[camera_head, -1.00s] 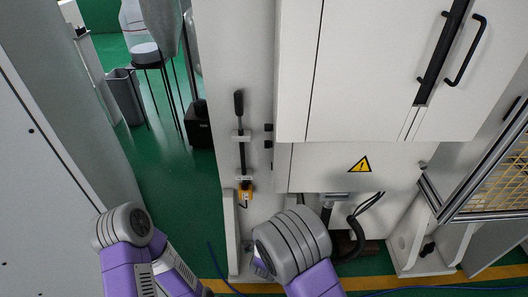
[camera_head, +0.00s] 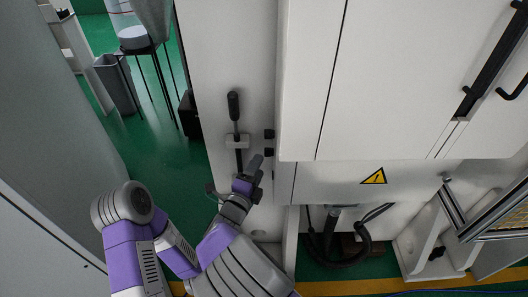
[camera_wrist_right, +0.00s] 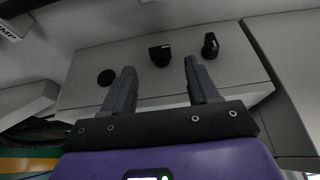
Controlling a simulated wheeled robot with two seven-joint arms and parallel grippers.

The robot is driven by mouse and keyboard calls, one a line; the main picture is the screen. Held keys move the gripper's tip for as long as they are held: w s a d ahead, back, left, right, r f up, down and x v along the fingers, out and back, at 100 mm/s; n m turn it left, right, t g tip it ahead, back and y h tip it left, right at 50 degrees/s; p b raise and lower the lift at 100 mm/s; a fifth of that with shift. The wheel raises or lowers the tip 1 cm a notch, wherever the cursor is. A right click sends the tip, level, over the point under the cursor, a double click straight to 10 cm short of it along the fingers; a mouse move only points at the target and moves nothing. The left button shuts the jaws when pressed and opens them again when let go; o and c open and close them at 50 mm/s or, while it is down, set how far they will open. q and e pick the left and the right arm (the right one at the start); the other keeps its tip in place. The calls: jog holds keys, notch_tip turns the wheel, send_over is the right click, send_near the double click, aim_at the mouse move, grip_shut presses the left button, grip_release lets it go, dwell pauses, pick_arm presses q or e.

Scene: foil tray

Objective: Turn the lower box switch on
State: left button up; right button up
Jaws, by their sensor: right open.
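In the head view two small black switches sit one above the other on the edge of the white box beside the panel: the upper (camera_head: 269,134) and the lower (camera_head: 269,152). In the right wrist view two black knobs, a middle one (camera_wrist_right: 160,55) and a right one (camera_wrist_right: 210,45), stand out from a pale face beside a flat black disc (camera_wrist_right: 106,77). I cannot tell which knob is the lower switch. My right gripper (camera_wrist_right: 159,68) is open and empty, its fingertips pointing at the middle knob, apparently short of it. My left gripper is out of view.
A black-handled lever (camera_head: 234,105) stands on the white panel just above my right gripper. A white cabinet (camera_head: 385,65) with a warning sign (camera_head: 374,176) is to the right, with a black hose (camera_head: 365,240) below.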

aim_at(266, 154)
jog(key=shift+b+x, duration=0.35)
jog(key=shift+x, duration=2.4)
jog(key=shift+d, duration=0.1)
jog(key=c, duration=1)
